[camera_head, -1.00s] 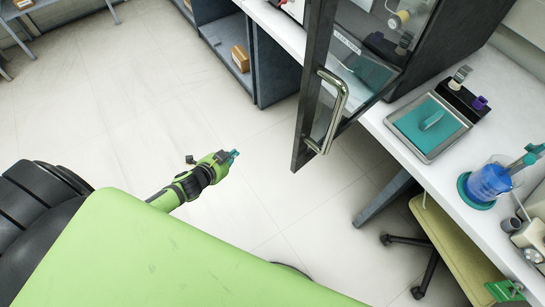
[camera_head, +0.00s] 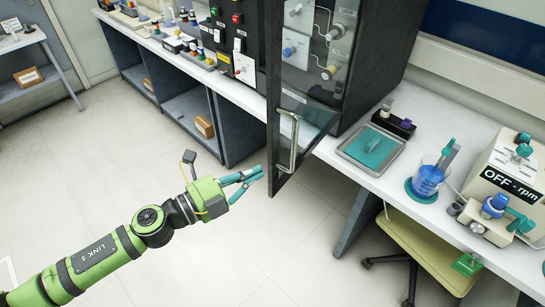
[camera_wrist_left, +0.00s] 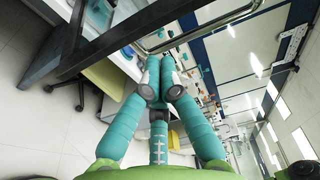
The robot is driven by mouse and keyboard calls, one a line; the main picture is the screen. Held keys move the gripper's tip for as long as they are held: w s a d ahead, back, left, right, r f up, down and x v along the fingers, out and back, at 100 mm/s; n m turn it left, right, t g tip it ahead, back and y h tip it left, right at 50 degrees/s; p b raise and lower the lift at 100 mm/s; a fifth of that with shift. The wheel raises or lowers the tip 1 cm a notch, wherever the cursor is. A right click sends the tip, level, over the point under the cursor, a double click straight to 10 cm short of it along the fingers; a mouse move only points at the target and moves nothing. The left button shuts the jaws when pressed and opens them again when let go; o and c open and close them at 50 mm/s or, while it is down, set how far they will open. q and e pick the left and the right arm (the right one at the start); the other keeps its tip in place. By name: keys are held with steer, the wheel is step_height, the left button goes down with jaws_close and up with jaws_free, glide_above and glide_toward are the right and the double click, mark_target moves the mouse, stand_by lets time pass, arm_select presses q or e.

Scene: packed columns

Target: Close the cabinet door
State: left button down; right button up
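The cabinet (camera_head: 380,55) is dark and tall and stands on the white counter. Its glass door (camera_head: 272,90) has a dark frame and stands open, swung out past the counter's front edge. A vertical metal handle (camera_head: 294,142) is on the door's outer lower part. The wrist view shows the gripper (camera_wrist_left: 163,80) below a metal bar that looks like the handle (camera_wrist_left: 205,30). My right gripper is out of view.
Right of the cabinet, the counter holds a scale (camera_head: 371,149), a beaker with blue liquid (camera_head: 426,181) and an "OFF - rpm" device (camera_head: 510,170). A yellow-green chair (camera_head: 430,252) stands under it. The floor left of the door is clear.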

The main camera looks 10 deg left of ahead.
mark_target(273, 164)
arm_select(q)
steer(key=x, duration=0.2)
steer(key=p+x, duration=0.1)
steer(key=x, duration=0.1)
steer(key=shift+d+r+p, duration=0.2)
steer(key=shift+r+p, duration=0.05)
steer(key=shift+p, duration=0.05)
steer(key=shift+w+d+f, duration=0.15)
steer(key=shift+w+d, duration=0.25)
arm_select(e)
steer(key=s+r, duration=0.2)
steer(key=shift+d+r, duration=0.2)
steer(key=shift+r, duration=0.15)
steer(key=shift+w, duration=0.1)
